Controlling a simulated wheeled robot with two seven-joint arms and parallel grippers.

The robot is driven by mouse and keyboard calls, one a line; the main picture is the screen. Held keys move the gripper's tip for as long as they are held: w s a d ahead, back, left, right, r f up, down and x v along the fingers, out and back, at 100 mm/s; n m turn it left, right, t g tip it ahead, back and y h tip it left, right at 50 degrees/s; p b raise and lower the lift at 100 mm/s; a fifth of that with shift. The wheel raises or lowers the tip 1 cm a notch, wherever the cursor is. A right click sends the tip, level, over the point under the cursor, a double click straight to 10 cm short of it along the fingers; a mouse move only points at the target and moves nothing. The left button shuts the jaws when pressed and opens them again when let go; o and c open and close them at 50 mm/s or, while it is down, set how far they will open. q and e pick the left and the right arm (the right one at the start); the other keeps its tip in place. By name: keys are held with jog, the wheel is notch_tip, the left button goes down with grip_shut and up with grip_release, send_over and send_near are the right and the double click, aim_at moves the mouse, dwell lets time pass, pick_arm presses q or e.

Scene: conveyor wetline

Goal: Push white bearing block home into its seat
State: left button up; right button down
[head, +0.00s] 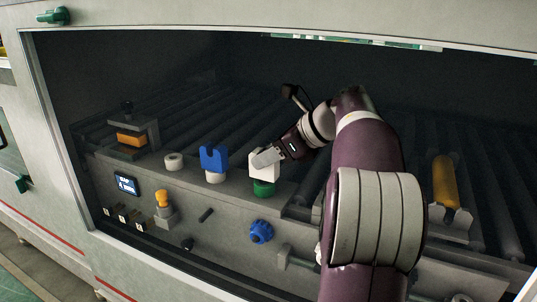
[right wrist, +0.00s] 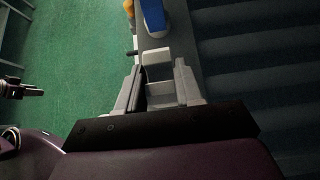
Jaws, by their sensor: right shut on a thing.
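The white bearing block (head: 258,172) stands at the green seat (head: 264,188) on the grey ledge, roughly upright. The green ring shows just below the block; I cannot tell how deep the block sits. My right gripper (head: 263,158) is shut on the white block's upper part, coming in from the right. In the right wrist view the block (right wrist: 156,57) shows at and between the two pale fingers (right wrist: 159,84); the seat is hidden there. My left gripper does not show in the head view.
Left of the block stand a blue forked block (head: 213,158) on a white base and a white ring (head: 174,161). An orange piece (head: 131,139) sits in a fixture farther left. A blue knob (head: 261,232) projects from the front panel. Dark rollers lie behind; a yellow roller (head: 444,181) is at right.

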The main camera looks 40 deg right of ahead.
jog(key=shift+f+b, duration=0.55)
jog(key=shift+f, duration=0.1)
jog(key=c, duration=0.7)
grip_release()
jog(key=shift+o, duration=0.2)
jog(key=shift+r, duration=0.1)
jog(key=p+v, duration=0.2)
jog(key=v, duration=1)
jog(key=shift+s+p, duration=0.3)
jog(key=shift+s, duration=0.05)
jog(key=shift+d, duration=0.15)
